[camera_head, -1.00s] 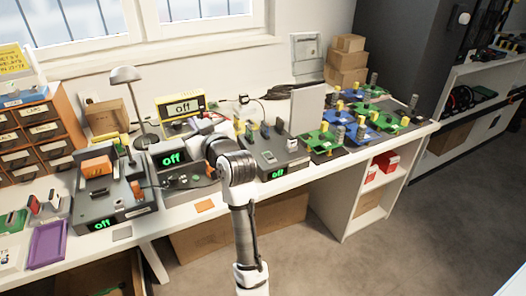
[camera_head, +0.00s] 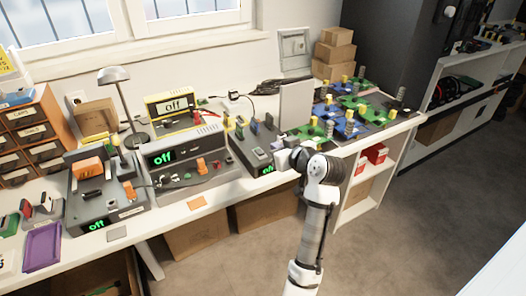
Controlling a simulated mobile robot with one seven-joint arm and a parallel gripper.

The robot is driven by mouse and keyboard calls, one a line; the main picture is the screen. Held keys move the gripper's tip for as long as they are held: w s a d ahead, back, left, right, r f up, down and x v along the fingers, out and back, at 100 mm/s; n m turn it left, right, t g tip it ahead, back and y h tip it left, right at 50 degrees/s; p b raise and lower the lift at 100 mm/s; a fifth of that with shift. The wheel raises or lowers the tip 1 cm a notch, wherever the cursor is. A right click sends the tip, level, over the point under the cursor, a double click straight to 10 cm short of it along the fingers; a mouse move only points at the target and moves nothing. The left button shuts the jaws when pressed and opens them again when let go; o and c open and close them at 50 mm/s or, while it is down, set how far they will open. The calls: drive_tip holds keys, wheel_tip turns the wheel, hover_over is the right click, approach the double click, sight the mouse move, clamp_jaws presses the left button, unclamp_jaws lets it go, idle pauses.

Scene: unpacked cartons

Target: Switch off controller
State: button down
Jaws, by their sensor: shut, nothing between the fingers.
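Several devices on the bench have displays reading "off"; I cannot tell which is the controller. A wide grey unit (camera_head: 190,150) in the middle has a green "off" and orange knobs. A dark grey unit (camera_head: 125,208) at left has a green "off" on its front. A long dark unit (camera_head: 243,150) at right has a green "off" near its front end. A yellow-framed meter (camera_head: 152,113) behind reads "off" in black. My gripper (camera_head: 279,159) is shut and empty, close to the front right of the long dark unit; whether they touch is unclear.
Green and blue circuit boards (camera_head: 356,115) fill the bench's right end, near a grey upright panel (camera_head: 296,104). A desk lamp (camera_head: 115,78), an orange drawer cabinet (camera_head: 50,126) and a purple tray (camera_head: 43,246) stand at left. The floor (camera_head: 400,210) in front is open.

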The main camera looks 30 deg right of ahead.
drive_tip(key=p, duration=0.3)
hover_over(263, 160)
drive_tip(key=f, duration=0.3)
drive_tip(key=shift+w, duration=0.2)
wheel_tip(263, 160, down, 4)
drive_tip(key=shift+r+p, duration=0.2)
drive_tip(key=shift+p, duration=0.15)
drive_tip(key=shift+s+d+f, duration=0.1)
drive_tip(key=shift+f, duration=0.35)
